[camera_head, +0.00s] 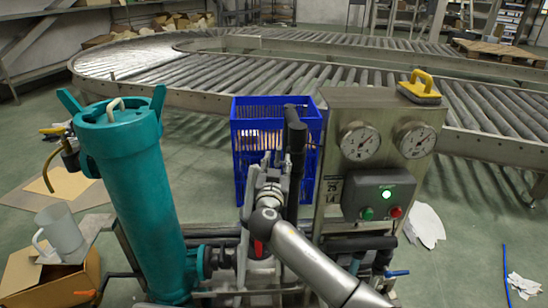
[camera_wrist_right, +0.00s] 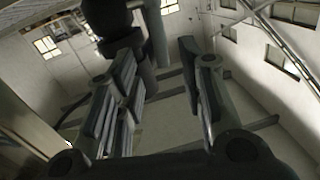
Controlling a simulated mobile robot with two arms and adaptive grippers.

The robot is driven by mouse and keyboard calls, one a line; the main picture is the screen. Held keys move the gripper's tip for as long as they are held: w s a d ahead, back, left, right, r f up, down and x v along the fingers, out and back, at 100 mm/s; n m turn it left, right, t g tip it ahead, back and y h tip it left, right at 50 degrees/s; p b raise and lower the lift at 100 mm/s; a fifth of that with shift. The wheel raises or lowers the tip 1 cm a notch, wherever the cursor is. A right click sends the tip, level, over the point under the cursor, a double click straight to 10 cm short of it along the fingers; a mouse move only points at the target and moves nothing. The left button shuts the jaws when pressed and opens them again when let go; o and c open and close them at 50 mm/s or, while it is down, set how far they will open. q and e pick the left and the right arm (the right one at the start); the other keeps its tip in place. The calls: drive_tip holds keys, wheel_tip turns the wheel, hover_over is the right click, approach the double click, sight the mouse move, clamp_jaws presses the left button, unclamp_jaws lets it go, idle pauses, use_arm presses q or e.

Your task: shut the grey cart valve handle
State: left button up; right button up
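The cart carries a tall teal filter vessel (camera_head: 137,200), a grey panel and low pipework. I cannot clearly pick out a grey valve handle; my right arm and gripper cover part of the pipework. My right gripper (camera_head: 270,162) points up beside the upright black pipe (camera_head: 295,155), in front of the blue crate. In the right wrist view its two fingers (camera_wrist_right: 160,100) stand wide apart with an empty gap between them. A dark pipe-like part (camera_wrist_right: 125,38) shows close beyond the left finger. My left gripper is not in view.
The panel (camera_head: 330,120) with two gauges and lit green light stands right of my gripper. A blue crate (camera_head: 247,112) is behind. Red (camera_head: 258,248), blue (camera_head: 397,273) and orange (camera_head: 84,292) handles sit low. A conveyor (camera_head: 190,68) curves behind.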

sight(278, 154)
drive_tip(key=w, duration=0.3)
drive_tip(key=shift+w+d, duration=0.1)
drive_tip(key=shift+d, duration=0.05)
drive_tip(key=shift+w+d, duration=0.2)
drive_tip(key=shift+w, duration=0.55)
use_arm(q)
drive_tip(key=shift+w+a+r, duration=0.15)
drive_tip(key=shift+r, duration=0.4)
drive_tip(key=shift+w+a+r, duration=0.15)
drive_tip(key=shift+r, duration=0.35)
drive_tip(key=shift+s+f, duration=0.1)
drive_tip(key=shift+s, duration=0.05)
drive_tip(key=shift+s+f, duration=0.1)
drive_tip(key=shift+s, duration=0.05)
use_arm(e)
clamp_jaws()
